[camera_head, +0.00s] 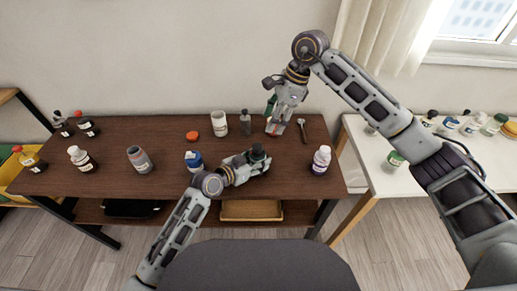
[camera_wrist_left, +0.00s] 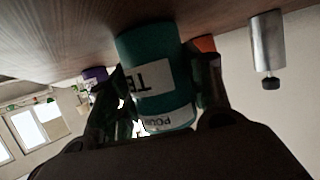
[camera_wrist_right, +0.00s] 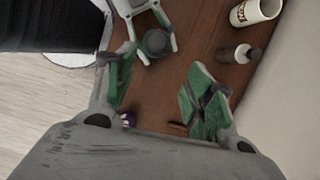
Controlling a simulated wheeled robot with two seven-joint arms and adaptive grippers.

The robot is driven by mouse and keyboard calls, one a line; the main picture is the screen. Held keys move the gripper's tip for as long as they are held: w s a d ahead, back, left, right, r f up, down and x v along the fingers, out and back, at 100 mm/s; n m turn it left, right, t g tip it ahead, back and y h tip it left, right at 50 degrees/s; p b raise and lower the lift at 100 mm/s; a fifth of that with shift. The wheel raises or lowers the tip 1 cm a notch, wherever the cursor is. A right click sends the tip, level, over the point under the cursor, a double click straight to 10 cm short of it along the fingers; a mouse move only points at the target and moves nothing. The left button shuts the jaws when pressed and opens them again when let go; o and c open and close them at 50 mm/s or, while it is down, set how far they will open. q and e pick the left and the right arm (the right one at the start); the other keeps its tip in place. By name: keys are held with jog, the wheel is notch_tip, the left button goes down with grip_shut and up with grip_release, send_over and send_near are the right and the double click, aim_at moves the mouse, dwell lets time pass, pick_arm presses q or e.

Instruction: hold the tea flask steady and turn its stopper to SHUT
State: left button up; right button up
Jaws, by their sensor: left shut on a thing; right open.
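The tea flask is a teal cylinder (camera_wrist_left: 160,80) with white labels; part of the lettering reads upside down in the left wrist view. My right gripper (camera_head: 276,121) is open and empty, behind and right of the flask. In the right wrist view the stopper (camera_wrist_right: 155,43) lies beyond the open fingers, apart from them. I cannot read the stopper's setting.
On the dark wooden table (camera_head: 120,185) stand a white mug (camera_head: 219,123), a grey bottle (camera_head: 245,122), a blue-capped bottle (camera_head: 194,160), a white-and-purple bottle (camera_head: 321,160) and a grey container (camera_head: 139,158). A red-orange piece (camera_head: 192,135) lies behind. A white side table (camera_head: 365,165) holds more bottles.

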aim_at(258, 146)
jog(key=shift+s+a+r+m+t, duration=0.25)
jog(key=shift+s+m+t, duration=0.45)
jog(key=shift+m, duration=0.9)
jog(key=shift+s+a+r+m+t, duration=0.25)
jog(key=shift+s+m+t, duration=0.25)
jog(key=shift+s+m, duration=0.75)
jog(key=shift+s+a+r+m+t, duration=0.25)
jog(key=shift+s+m+t, duration=0.3)
jog(key=shift+m, duration=1.4)
jog(key=shift+w+h, duration=0.1)
jog(key=shift+h, duration=0.2)
jog(key=shift+f, duration=0.2)
jog(key=shift+x, duration=5.85)
jog(key=shift+c, duration=0.2)
